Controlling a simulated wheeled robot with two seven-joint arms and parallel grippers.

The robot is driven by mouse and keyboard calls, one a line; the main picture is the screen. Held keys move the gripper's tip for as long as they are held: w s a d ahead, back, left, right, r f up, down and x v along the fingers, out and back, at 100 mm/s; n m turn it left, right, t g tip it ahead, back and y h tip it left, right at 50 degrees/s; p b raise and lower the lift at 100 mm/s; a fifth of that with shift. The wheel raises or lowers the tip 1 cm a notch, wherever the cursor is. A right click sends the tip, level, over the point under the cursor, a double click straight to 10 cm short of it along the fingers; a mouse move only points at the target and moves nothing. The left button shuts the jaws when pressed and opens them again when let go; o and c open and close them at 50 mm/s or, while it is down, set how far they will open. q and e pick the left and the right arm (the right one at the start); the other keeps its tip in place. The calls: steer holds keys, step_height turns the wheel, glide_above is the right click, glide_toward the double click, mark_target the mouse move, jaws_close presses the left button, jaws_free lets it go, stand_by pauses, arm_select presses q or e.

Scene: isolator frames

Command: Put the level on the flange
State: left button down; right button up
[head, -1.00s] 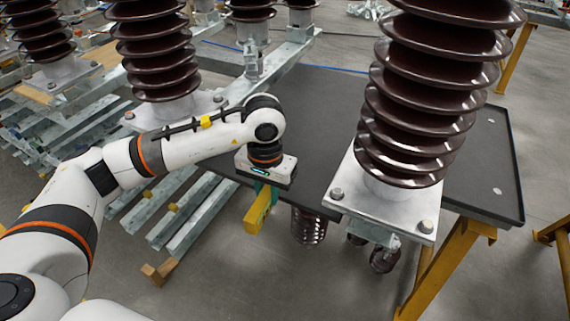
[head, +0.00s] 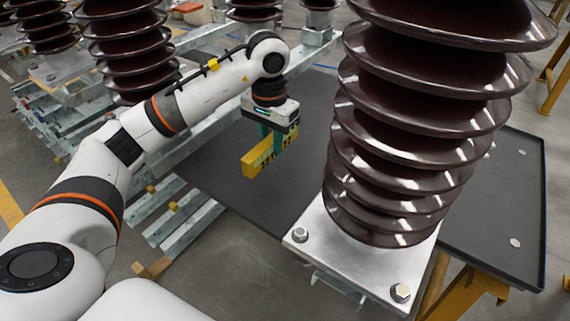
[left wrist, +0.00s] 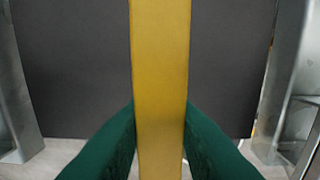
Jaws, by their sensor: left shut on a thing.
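My right gripper is not in view.
The dark table top (head: 215,165) is bare around the level and stands on yellow legs (head: 470,275). More brown insulators (head: 125,50) stand at the back left. Galvanized steel beams (head: 180,225) lie stacked at the lower left.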

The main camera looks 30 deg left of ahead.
arm_select(q)
glide_above(271, 183)
step_height(271, 183, down, 5)
steer(key=shift+s+r, duration=0.15)
steer(key=shift+f, duration=2.3)
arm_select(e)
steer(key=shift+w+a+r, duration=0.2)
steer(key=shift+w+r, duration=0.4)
arm_select(q)
steer(key=shift+b, duration=0.3)
steer(key=shift+f, duration=0.1)
steer(key=c, duration=1.2)
jaws_free()
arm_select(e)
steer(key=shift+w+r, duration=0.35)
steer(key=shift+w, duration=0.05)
